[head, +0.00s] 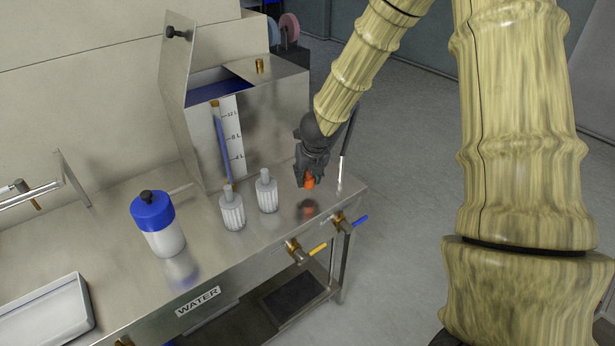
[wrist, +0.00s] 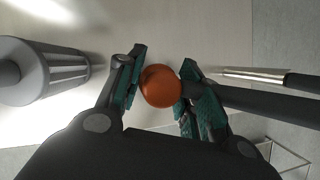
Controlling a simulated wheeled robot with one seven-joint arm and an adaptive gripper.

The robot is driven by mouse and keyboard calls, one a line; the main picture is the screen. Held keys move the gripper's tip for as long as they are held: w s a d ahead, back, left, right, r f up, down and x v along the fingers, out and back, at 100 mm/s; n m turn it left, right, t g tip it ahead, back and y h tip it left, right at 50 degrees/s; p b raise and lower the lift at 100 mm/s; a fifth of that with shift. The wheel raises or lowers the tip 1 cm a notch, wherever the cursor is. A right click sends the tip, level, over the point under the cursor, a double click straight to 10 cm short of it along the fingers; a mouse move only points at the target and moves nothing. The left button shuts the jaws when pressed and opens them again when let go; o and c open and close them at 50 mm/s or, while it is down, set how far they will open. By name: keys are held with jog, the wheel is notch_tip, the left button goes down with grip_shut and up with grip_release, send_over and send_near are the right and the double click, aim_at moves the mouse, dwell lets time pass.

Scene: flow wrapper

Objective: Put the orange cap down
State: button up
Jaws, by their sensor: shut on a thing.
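The orange cap (head: 309,182) is between the fingers of my gripper (head: 305,178), over the right end of the metal bench (head: 190,275). In the wrist view the round cap (wrist: 161,87) sits between the two teal-padded fingertips of my gripper (wrist: 162,90), which is shut on it. In the head view an orange reflection shows on the bench top below the cap, with a gap between them, so the cap appears held above the surface.
Two ribbed grey-white cylinders (head: 232,210) (head: 267,193) stand left of my gripper. A blue-lidded bottle (head: 158,225) stands farther left. A steel tank (head: 255,115) is behind. A dark-handled tool (head: 345,150) is close on the right. Bench room in front is clear.

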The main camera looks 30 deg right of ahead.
aim_at(308, 181)
jog(key=shift+w+d, duration=0.25)
jog(key=shift+w, duration=0.25)
jog(key=shift+f+b, duration=0.5)
jog(key=shift+f, duration=1.3)
jog(key=shift+f, duration=0.15)
jog(key=o, duration=1.2)
jog(key=shift+c, duration=0.2)
jog(key=shift+s+r, duration=0.1)
jog(key=shift+r, duration=0.5)
jog(key=p+v, duration=0.3)
jog(key=v, duration=0.8)
